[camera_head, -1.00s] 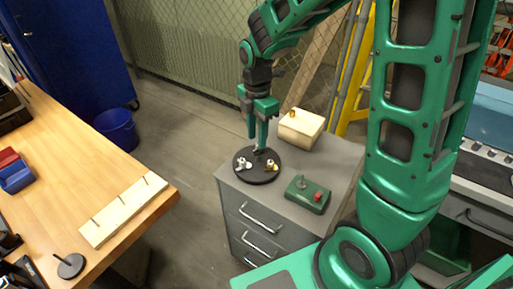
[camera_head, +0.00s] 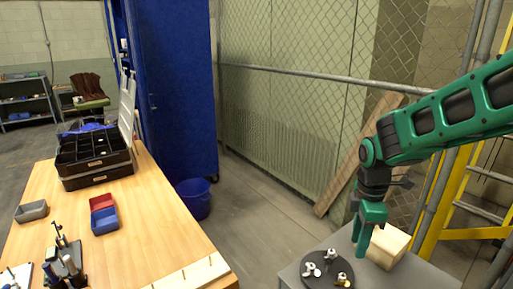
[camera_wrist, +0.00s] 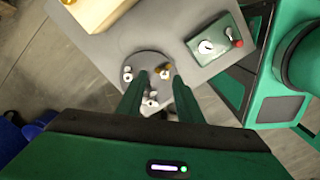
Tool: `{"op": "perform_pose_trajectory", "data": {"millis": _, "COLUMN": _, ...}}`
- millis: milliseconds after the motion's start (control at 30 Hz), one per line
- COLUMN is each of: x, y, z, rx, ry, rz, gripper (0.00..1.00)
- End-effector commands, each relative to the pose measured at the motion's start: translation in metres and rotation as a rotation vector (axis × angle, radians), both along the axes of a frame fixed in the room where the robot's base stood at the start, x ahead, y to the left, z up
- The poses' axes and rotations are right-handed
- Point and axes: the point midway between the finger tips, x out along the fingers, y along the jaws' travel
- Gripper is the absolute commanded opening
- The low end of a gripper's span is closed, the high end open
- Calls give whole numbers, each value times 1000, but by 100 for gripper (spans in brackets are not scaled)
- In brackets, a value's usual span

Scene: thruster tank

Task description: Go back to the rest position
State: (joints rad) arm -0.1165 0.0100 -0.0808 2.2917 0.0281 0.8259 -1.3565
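My gripper (camera_head: 361,247) hangs pointing down from the green arm, above the grey cabinet top and near the round black disc (camera_head: 308,277). In the wrist view its two green fingers (camera_wrist: 160,90) stand apart with a gap between them, and I see nothing held. The disc also shows in the wrist view (camera_wrist: 146,62), bearing several small white and brass-coloured pieces (camera_wrist: 128,76). Some of these pieces show past and between the fingers. The fingers hide part of the disc.
A cream box (camera_head: 389,247) stands on the grey cabinet beside my gripper. A green box with a red knob (camera_wrist: 216,45) is also there. A wooden table (camera_head: 150,232) bears bins and a black case (camera_head: 95,172). A blue bucket (camera_head: 194,198) stands on the floor. A mesh fence (camera_head: 290,110) rises behind.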

Motion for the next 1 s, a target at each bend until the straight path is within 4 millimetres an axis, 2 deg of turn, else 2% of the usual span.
{"op": "perform_pose_trajectory", "data": {"millis": 33, "x": -14, "y": -17, "z": 10, "rx": -2, "ry": -9, "rz": -137, "gripper": 33}}
{"op": "perform_pose_trajectory", "data": {"millis": 100, "x": -35, "y": -38, "z": 19, "rx": -7, "ry": -12, "rz": -346, "gripper": 33}}
{"op": "perform_pose_trajectory", "data": {"millis": 300, "x": -101, "y": -85, "z": 39, "rx": -7, "ry": -22, "rz": -936, "gripper": 33}}
{"op": "perform_pose_trajectory", "data": {"millis": 500, "x": -168, "y": -111, "z": 48, "rx": 4, "ry": -19, "rz": -1491, "gripper": 33}}
{"op": "perform_pose_trajectory", "data": {"millis": 600, "x": -192, "y": -116, "z": 48, "rx": 9, "ry": -14, "rz": -1698, "gripper": 33}}
{"op": "perform_pose_trajectory", "data": {"millis": 700, "x": -208, "y": -119, "z": 48, "rx": 13, "ry": -9, "rz": -1839, "gripper": 33}}
{"op": "perform_pose_trajectory", "data": {"millis": 800, "x": -216, "y": -119, "z": 47, "rx": 15, "ry": -5, "rz": -1911, "gripper": 33}}
{"op": "perform_pose_trajectory", "data": {"millis": 1000, "x": -218, "y": -119, "z": 47, "rx": 15, "ry": -4, "rz": -1932, "gripper": 33}}
